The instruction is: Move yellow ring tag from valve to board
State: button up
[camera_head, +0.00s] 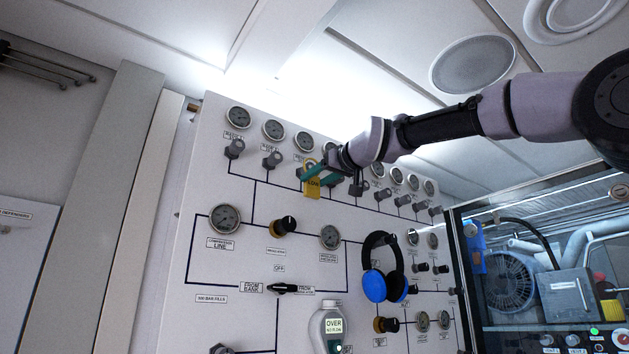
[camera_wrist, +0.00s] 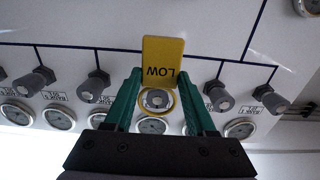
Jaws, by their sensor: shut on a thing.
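The yellow ring tag (camera_head: 312,187) hangs at the upper middle of the white panel, below the top row of gauges.
Grey valve knobs (camera_head: 272,159) and gauges (camera_head: 274,130) flank the tag closely. Blue-black headphones (camera_head: 375,285) and a handheld meter (camera_head: 328,326) are on the panel lower down. A white board (camera_head: 24,262) with a cut-off label stands at the far left.

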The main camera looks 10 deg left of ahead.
jog(key=shift+v, duration=1.4)
dwell(0.9)
